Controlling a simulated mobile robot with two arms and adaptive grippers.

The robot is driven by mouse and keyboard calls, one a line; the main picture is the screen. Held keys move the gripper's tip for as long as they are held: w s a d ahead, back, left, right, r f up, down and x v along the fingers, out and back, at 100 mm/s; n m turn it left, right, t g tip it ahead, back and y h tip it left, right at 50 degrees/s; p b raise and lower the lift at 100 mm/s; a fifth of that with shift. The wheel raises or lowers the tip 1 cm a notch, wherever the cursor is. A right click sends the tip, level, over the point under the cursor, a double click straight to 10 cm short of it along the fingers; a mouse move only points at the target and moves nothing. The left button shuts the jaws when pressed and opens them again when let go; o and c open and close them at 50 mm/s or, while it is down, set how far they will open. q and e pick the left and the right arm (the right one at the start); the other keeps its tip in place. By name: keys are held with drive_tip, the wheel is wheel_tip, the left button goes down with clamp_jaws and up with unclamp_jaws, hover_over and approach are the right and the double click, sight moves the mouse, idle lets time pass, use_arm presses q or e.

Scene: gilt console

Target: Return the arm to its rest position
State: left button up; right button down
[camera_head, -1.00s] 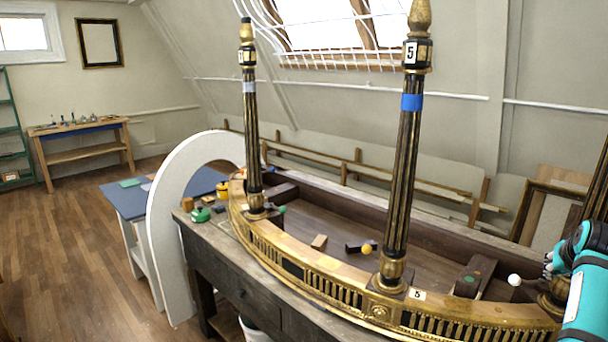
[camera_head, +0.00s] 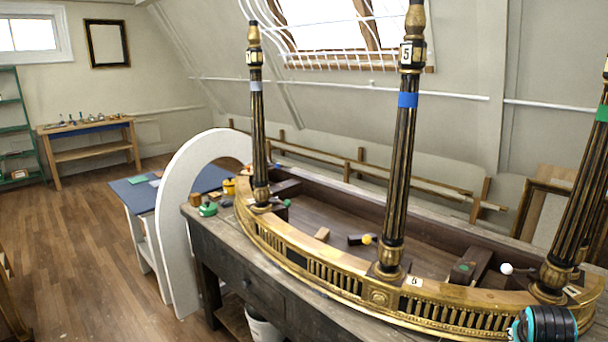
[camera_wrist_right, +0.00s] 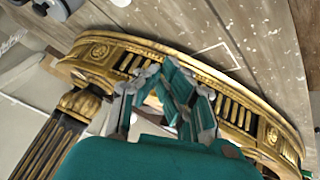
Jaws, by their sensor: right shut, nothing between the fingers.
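Part of my right arm (camera_head: 548,324), teal with black rings, shows at the lower right of the head view, in front of the gilt console (camera_head: 335,284). Its gripper does not show clearly there. In the right wrist view my right gripper (camera_wrist_right: 161,72) has teal and grey fingers drawn together with nothing between them. Behind them in that view is the console's curved gilt front (camera_wrist_right: 236,92) with its dark slots. I cannot tell the exact gap between the fingers and the gilt front. My left gripper is in neither view.
Dark fluted columns (camera_head: 401,180) rise from the gilt rail. A white arch panel (camera_head: 178,225) stands at left. The wooden floor (camera_head: 90,240) is clear at left.

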drive_tip(key=s+a+f+n+y, duration=0.1)
drive_tip(key=s+a+f+n, duration=0.2)
drive_tip(key=s+a+f, duration=0.75)
drive_tip(key=s+a+n+g+y, duration=0.2)
drive_tip(key=s+a+g+y, duration=0.15)
drive_tip(key=s+a, duration=1.5)
wheel_tip(320, 180, down, 30)
drive_tip(key=s+d+b, duration=0.2)
drive_tip(key=s+b, duration=0.1)
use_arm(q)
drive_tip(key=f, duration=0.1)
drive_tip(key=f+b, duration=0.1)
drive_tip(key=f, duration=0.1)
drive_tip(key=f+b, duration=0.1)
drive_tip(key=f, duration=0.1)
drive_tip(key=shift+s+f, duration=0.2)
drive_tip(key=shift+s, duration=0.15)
use_arm(e)
drive_tip(key=s+d+f+g, duration=0.1)
drive_tip(key=s+d+f, duration=0.1)
drive_tip(key=s+f, duration=1.4)
wheel_tip(320, 180, down, 2)
drive_tip(key=shift+d+f+g, duration=0.1)
drive_tip(key=shift+d+g, duration=0.15)
drive_tip(key=shift+g, duration=0.1)
